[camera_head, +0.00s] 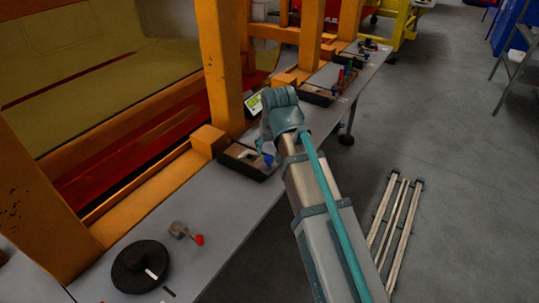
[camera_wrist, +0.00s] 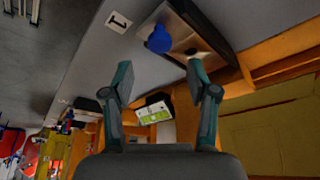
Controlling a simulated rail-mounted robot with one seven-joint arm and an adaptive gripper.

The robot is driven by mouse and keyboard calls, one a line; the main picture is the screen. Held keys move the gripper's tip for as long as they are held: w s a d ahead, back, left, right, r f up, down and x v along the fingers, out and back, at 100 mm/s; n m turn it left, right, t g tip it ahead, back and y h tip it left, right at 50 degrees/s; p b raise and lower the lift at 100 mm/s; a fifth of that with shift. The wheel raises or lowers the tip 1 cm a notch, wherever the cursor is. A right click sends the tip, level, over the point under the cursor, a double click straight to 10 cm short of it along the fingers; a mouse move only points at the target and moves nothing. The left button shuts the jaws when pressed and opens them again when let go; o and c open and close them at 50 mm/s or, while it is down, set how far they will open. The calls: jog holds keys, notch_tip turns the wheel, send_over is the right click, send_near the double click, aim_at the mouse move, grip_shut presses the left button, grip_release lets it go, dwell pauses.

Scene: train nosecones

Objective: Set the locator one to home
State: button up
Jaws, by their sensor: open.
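A blue knob (camera_wrist: 159,40) stands on a metal plate in a dark-edged tray (camera_wrist: 213,27) in the wrist view, close to a white label with the number 1 (camera_wrist: 118,22). In the head view the blue knob (camera_head: 268,159) is small and partly hidden by my arm, at the right of the dark tray (camera_head: 232,163) on the grey bench. My gripper (camera_wrist: 158,78) is open and empty. In the wrist view its two fingers are spread apart below the knob, and the knob is beyond the fingertips, apart from them. The exact distance cannot be told.
Orange posts (camera_head: 219,70) rise along the bench's left side. A small green-screened device (camera_wrist: 154,112) is behind the tray. A red-tipped lever (camera_head: 186,233) and a black disc (camera_head: 140,267) are on the near bench (camera_head: 215,205).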

aim_at(269, 157)
jog(key=shift+p+x, duration=0.5)
jog(key=shift+x, duration=2.8)
grip_shut()
